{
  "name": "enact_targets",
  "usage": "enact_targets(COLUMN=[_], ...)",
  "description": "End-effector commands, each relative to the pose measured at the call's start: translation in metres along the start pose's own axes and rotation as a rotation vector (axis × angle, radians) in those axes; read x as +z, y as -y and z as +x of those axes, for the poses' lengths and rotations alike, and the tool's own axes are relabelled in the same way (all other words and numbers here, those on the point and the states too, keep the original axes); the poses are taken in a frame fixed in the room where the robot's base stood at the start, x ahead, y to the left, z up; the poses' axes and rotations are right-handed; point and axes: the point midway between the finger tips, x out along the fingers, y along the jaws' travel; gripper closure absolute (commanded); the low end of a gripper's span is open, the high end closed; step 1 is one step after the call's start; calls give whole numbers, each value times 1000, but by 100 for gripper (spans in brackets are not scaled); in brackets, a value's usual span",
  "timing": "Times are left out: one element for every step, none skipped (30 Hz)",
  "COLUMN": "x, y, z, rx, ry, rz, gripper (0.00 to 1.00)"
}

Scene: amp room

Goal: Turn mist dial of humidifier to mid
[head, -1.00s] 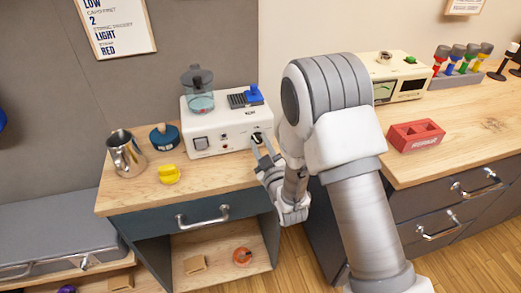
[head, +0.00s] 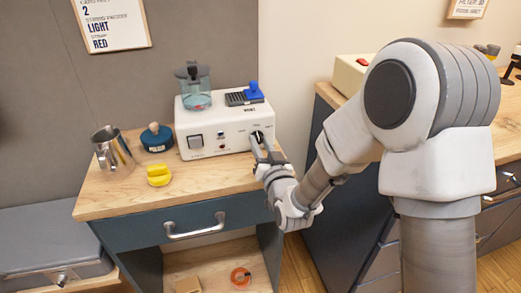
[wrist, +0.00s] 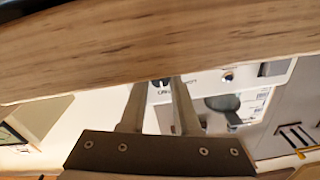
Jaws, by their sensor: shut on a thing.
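The humidifier (head: 215,135) is a white box on the small wooden-topped cabinet, with a clear tank (head: 196,97) and a blue lever (head: 252,91) on top. Its black mist dial (head: 257,135) is at the right end of the front face, partly hidden by my fingers. My gripper (head: 260,145) reaches it from the front right and is shut on the dial. In the wrist view my two fingers (wrist: 160,92) point at the white panel, with the dial between their tips. The dial's pointer setting cannot be read.
A metal pitcher (head: 113,150), a dark teal round object (head: 156,138) and a yellow object (head: 159,175) stand left of the humidifier. A drawer handle (head: 195,227) sticks out below. A dark cabinet (head: 330,200) stands to the right, partly behind my arm.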

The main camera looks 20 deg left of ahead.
Motion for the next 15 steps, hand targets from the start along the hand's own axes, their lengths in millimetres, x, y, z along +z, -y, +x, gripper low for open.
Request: enact_targets(x=[0, -1, -1, -1, -1, -2, -2, -2, -2, -2, -2, -2, -2, -2, -2], y=[0, 0, 0, 0, 0, 0, 0, 0, 0, 0, 0, 1, 1, 1, 1], z=[1, 1, 1, 1, 1, 1, 1, 1, 1, 1, 1, 1, 1, 1, 1], rx=[0, 0, 0, 0, 0, 0, 0, 0, 0, 0, 0, 0, 0, 0, 0], ry=[-5, -6, -6, -6, -6, -6, -6, -7, -7, -7, -7, -7, -7, -7, -7], rz=[13, 20, 29, 34, 38, 42, 45, 47, 49, 50, 50, 50, 50, 50, 50], gripper=[100, 100, 100, 100, 100, 100, 100, 100, 100, 100, 100, 100, 100, 100, 100])
